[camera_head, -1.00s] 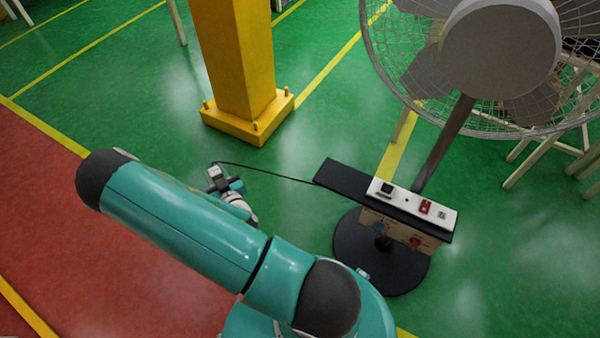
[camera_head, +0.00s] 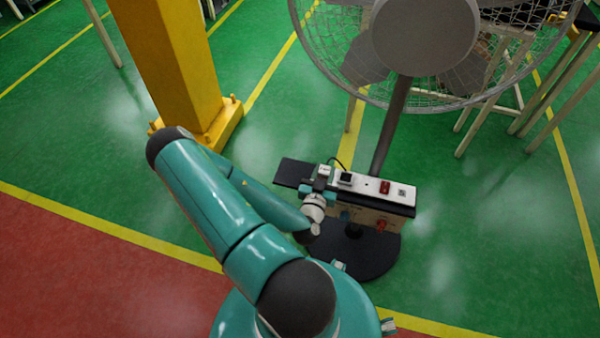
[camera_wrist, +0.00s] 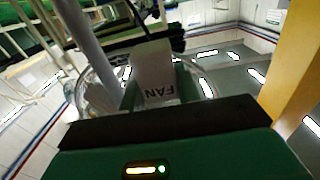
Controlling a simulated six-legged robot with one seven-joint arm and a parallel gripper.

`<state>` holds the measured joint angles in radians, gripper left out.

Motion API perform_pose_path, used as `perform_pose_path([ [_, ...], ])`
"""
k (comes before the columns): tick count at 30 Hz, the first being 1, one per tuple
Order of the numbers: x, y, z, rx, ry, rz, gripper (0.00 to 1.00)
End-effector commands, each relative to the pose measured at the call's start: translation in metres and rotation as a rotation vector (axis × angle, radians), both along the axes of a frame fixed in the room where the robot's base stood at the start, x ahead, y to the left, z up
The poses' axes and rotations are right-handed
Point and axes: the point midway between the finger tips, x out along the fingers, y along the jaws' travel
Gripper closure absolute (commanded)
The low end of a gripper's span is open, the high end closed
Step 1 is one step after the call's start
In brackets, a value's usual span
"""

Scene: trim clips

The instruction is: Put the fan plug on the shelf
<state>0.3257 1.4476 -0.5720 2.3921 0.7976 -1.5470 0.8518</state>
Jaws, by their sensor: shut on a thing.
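The fan plug (camera_head: 324,171) is a small white block; in the wrist view its face reads "FAN" (camera_wrist: 153,78), upside down. My gripper (camera_head: 322,182) is shut on it. In the head view they are at the left end of the white socket strip, in front of or above the black shelf (camera_head: 291,173). The bare left end of the shelf shows beside the plug. I cannot tell whether the plug touches the shelf. A black cord (camera_head: 343,161) arcs from near the plug toward the strip.
The white strip (camera_head: 372,186) carries a black socket and a red switch and sits on the shelf. The large fan (camera_head: 425,35) and its pole (camera_head: 392,125) stand behind. A yellow pillar (camera_head: 170,65) is at left. Green floor lies open between.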

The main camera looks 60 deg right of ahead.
Motion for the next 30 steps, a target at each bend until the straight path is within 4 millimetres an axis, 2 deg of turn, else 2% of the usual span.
perform_pose_path([
  [13, 0.079, -0.049, -0.041, 0.0, -0.005, 0.003, 0.91],
  [18, 0.099, -0.062, -0.073, -0.001, -0.003, 0.003, 0.91],
  [26, 0.115, -0.071, -0.097, 0.001, 0.0, 0.002, 0.91],
  [30, 0.117, -0.073, -0.117, 0.001, 0.001, 0.003, 0.91],
])
